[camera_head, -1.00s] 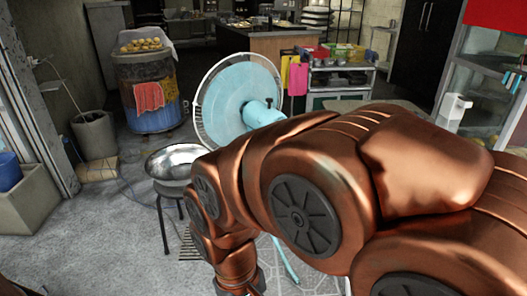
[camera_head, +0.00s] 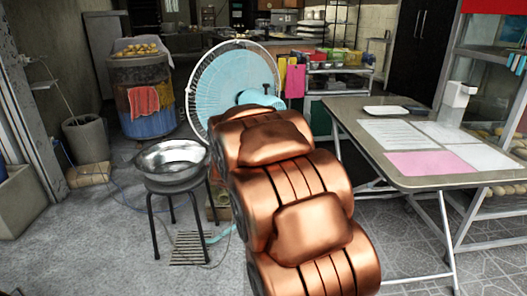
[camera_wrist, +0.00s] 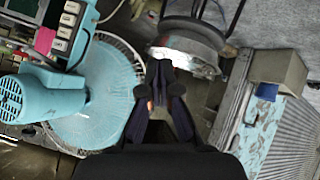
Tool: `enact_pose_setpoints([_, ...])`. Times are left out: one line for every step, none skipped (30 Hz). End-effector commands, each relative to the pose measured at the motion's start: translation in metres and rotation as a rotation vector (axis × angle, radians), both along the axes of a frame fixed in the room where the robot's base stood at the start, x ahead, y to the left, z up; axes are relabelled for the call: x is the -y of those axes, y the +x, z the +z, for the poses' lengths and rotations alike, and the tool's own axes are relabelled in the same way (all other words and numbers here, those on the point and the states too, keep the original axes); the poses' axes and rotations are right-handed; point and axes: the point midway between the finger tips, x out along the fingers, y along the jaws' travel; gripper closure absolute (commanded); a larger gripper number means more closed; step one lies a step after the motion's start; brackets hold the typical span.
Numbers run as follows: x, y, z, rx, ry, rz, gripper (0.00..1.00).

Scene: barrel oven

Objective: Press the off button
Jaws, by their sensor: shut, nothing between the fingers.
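The fan (camera_head: 225,88) stands in the middle of the head view, with a pale blue disc and a white wire guard. My arm hides its lower part. In the wrist view the fan (camera_wrist: 105,85) is at left, with its teal motor housing toward the left edge. A teal panel with a column of several pale push buttons (camera_wrist: 62,32) shows at upper left there; which one is off I cannot read. My gripper (camera_wrist: 160,72) is shut and empty, right of the fan and apart from the buttons. In the head view my arm hides the gripper.
A metal bowl (camera_head: 172,163) sits on a black stool (camera_head: 178,187) left of my arm. A barrel oven (camera_head: 145,75) stands behind. A table (camera_head: 350,108) with sheets of paper is at right. A grey box (camera_wrist: 278,72) is at the wrist view's right. Floor is clear at front left.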

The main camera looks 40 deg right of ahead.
Motion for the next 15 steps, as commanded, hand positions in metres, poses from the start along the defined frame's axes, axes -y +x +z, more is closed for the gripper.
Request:
enact_pose_setpoints([0.027,0.011,-0.014,0.040,-0.052,-0.025,1.00])
enact_pose_setpoints([0.043,0.017,-0.016,0.065,-0.088,-0.040,1.00])
enact_pose_setpoints([0.064,0.025,-0.017,0.099,-0.140,-0.059,1.00])
enact_pose_setpoints([0.081,0.030,-0.017,0.127,-0.182,-0.076,1.00])
enact_pose_setpoints([0.097,0.033,-0.018,0.148,-0.223,-0.092,1.00])
enact_pose_setpoints([0.120,0.037,-0.020,0.176,-0.281,-0.117,1.00])
enact_pose_setpoints([0.136,0.038,-0.021,0.194,-0.324,-0.137,1.00])
enact_pose_setpoints([0.152,0.039,-0.021,0.213,-0.368,-0.156,1.00])
enact_pose_setpoints([0.172,0.039,-0.021,0.235,-0.425,-0.183,1.00])
enact_pose_setpoints([0.186,0.038,-0.022,0.247,-0.465,-0.202,1.00])
enact_pose_setpoints([0.199,0.037,-0.021,0.261,-0.507,-0.220,1.00])
enact_pose_setpoints([0.214,0.034,-0.020,0.273,-0.554,-0.245,1.00])
enact_pose_setpoints([0.225,0.031,-0.019,0.283,-0.590,-0.263,1.00])
enact_pose_setpoints([0.234,0.029,-0.021,0.287,-0.619,-0.276,1.00])
enact_pose_setpoints([0.245,0.026,-0.021,0.293,-0.656,-0.295,1.00])
